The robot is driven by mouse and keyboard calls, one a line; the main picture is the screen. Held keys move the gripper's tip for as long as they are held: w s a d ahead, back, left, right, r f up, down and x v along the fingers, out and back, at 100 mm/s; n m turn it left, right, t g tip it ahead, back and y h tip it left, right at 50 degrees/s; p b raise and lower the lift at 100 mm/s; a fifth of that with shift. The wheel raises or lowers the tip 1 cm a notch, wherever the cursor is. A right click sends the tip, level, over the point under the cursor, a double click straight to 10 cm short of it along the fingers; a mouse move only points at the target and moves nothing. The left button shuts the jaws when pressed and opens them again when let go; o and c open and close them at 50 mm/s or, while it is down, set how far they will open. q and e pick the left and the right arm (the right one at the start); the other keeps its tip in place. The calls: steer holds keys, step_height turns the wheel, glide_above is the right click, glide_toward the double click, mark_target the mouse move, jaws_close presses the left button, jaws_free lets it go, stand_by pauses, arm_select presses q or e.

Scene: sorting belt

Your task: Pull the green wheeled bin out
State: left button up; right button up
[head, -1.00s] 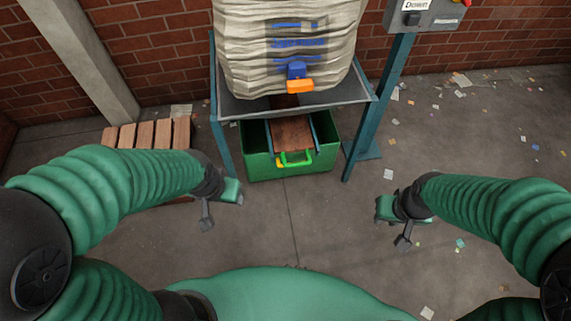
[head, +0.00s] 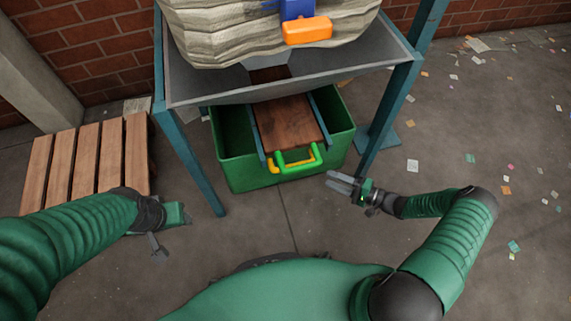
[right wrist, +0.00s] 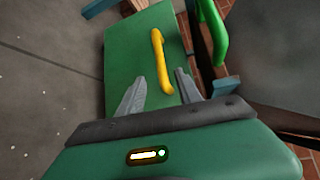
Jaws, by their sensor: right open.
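The green bin (head: 240,180) stands on the floor under a grey hopper; no wheels show. A yellow handle (head: 274,168) is on its front, partly hidden in the head view by a green handle (head: 298,167) on a wooden board (head: 288,122) above the bin. In the right wrist view the yellow handle (right wrist: 160,60) is on the bin's green face (right wrist: 130,45), just ahead of and between my fingertips. My right gripper (head: 335,182) is open and empty, right of the handles. My left gripper (head: 175,228) is left of the bin; its jaws are unclear.
The hopper (head: 200,92) stands on blue legs (head: 190,165) at either side of the bin. A big sack (head: 225,40) with an orange block (head: 307,30) sits above. A wooden pallet (head: 85,160) lies at left. Floor in front of the bin is clear; paper scraps lie at right.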

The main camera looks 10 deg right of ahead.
steer(key=b+x, duration=0.2)
steer(key=x, duration=0.3)
steer(key=b+x, duration=0.1)
steer(key=x, duration=0.4)
steer(key=b+x, duration=0.2)
steer(key=x, duration=0.3)
steer(key=shift+s+a+f+b, duration=0.1)
steer(key=shift+a+f+b, duration=0.05)
steer(key=shift+f+b, duration=0.15)
steer(key=shift+w+a+r, duration=0.15)
steer(key=shift+w+a, duration=0.1)
jaws_close()
steer(key=shift+s, duration=0.1)
